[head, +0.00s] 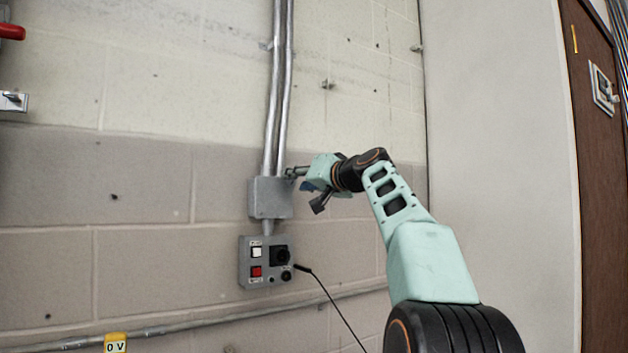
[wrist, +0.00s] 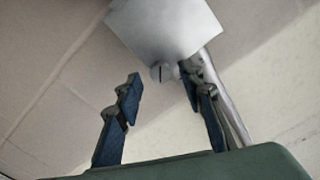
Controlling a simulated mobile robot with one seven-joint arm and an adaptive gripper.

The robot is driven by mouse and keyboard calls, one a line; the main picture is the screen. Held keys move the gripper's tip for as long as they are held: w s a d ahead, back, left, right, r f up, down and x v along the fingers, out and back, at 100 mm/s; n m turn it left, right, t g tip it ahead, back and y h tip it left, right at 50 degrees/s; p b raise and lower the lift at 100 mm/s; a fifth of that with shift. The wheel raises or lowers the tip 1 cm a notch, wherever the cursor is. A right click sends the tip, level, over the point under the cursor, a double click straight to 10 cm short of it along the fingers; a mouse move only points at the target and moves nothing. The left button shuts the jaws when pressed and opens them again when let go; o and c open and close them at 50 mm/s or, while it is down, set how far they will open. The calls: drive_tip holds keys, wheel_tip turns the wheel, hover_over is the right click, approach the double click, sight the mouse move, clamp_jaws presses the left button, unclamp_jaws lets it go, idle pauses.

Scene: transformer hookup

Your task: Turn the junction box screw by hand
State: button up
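The grey junction box (head: 270,198) is fixed to the block wall below two metal conduits in the head view. In the wrist view the box (wrist: 168,28) fills the top middle. A small slotted screw (wrist: 163,72) sticks out at the box's near edge. My gripper (wrist: 160,86) is open, its two dark blue fingers apart with a gap between them. The screw lies between the fingertips in the picture, nearer the right finger. I cannot tell whether that finger touches it. In the head view my gripper (head: 294,172) is at the box's upper right; the screw is not discernible there.
Two vertical conduits (head: 279,90) run up from the box. A horizontal conduit (head: 180,328) runs low along the wall. A conduit also passes behind the right finger in the wrist view.

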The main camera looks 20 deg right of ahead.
drive_tip(key=s+d, duration=0.2)
drive_tip(key=s, duration=0.8)
drive_tip(key=shift+s, duration=0.4)
